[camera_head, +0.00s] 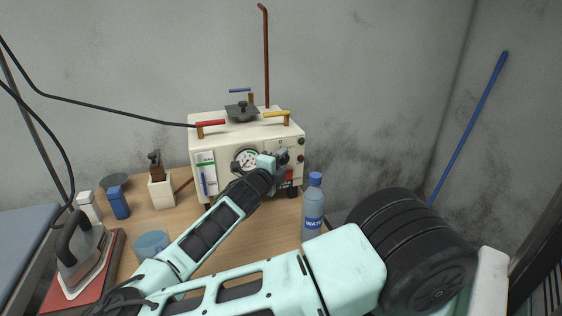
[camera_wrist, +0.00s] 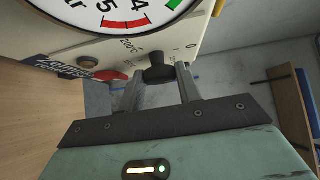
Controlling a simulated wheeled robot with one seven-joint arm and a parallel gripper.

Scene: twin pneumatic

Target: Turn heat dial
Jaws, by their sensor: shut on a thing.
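The heat dial (camera_wrist: 158,68) is a black knob on the front of the white steam unit (camera_head: 228,138). Marks reading 200°C and 0 show beside it in the wrist view. My gripper (camera_wrist: 158,76) has one finger on each side of the knob and is shut on it. In the head view my gripper (camera_head: 278,160) is at the right part of the unit's front, and the dial is hidden behind it. A round pressure gauge (camera_head: 247,159) is left of my gripper; it also fills the top of the wrist view (camera_wrist: 115,14).
A blue water bottle (camera_head: 313,210) stands close to the right of my forearm. An iron (camera_head: 80,250) on a red pad, a blue cup (camera_head: 151,244) and small containers are on the left of the wooden table. Valve handles and a pipe top the unit.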

